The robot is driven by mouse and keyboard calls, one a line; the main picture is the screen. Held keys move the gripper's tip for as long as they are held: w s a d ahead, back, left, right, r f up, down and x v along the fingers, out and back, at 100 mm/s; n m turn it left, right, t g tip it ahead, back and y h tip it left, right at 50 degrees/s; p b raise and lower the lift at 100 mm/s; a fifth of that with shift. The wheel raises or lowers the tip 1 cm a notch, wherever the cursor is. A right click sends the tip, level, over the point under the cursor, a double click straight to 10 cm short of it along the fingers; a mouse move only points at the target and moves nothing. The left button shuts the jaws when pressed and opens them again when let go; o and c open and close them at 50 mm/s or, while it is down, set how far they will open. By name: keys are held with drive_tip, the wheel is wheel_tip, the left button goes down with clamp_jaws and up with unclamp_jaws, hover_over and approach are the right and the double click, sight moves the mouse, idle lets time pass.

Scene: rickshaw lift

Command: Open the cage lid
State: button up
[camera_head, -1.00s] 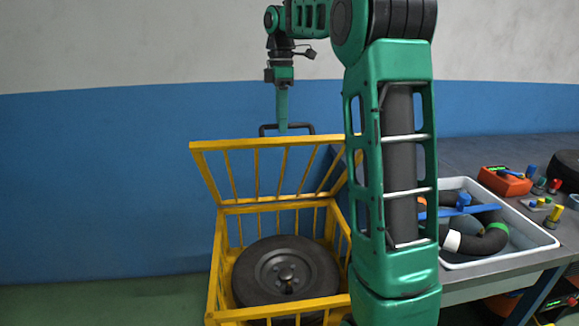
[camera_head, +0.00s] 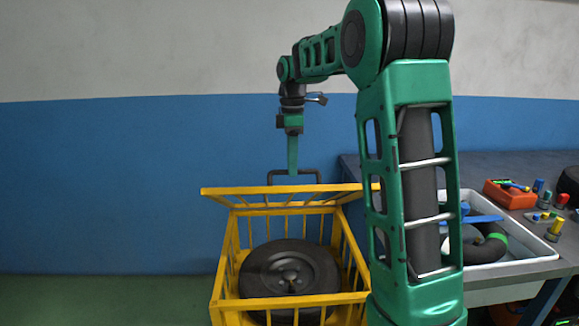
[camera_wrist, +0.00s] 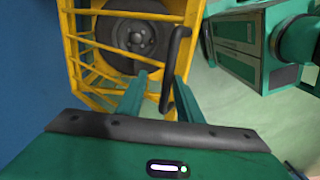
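The yellow cage (camera_head: 229,255) stands on the floor, with a dark wheel (camera_head: 290,275) inside. Its yellow lid (camera_head: 250,191) is partly raised, seen nearly edge-on above the far side. A dark U-shaped handle (camera_head: 318,176) stands on the lid's edge. My gripper (camera_head: 293,172) points down at the handle. In the wrist view the two green fingers of my gripper (camera_wrist: 160,77) are apart. The handle (camera_wrist: 173,58) runs close by the right finger, its lower part between the fingers. I cannot tell whether they touch it.
A grey table (camera_head: 535,175) stands right of the cage, with a white tub (camera_head: 495,278) of hoses on it. A red box (camera_head: 508,194) and small coloured parts lie behind the tub. A blue and white wall is behind. Green floor is clear to the left.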

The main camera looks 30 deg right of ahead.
drive_tip(key=shift+s+d+r, duration=0.1)
drive_tip(key=shift+s+r, duration=0.3)
drive_tip(key=shift+s, duration=0.15)
drive_tip(key=shift+s+r, duration=0.25)
drive_tip(key=shift+r, duration=0.05)
drive_tip(key=shift+w, duration=0.3)
drive_tip(key=w+d+r, duration=0.2)
drive_tip(key=w+r, duration=0.2)
drive_tip(key=r, duration=0.6)
drive_tip(key=shift+w+r, duration=0.25)
drive_tip(key=shift+r, duration=0.1)
drive_tip(key=shift+d, duration=0.1)
idle(0.6)
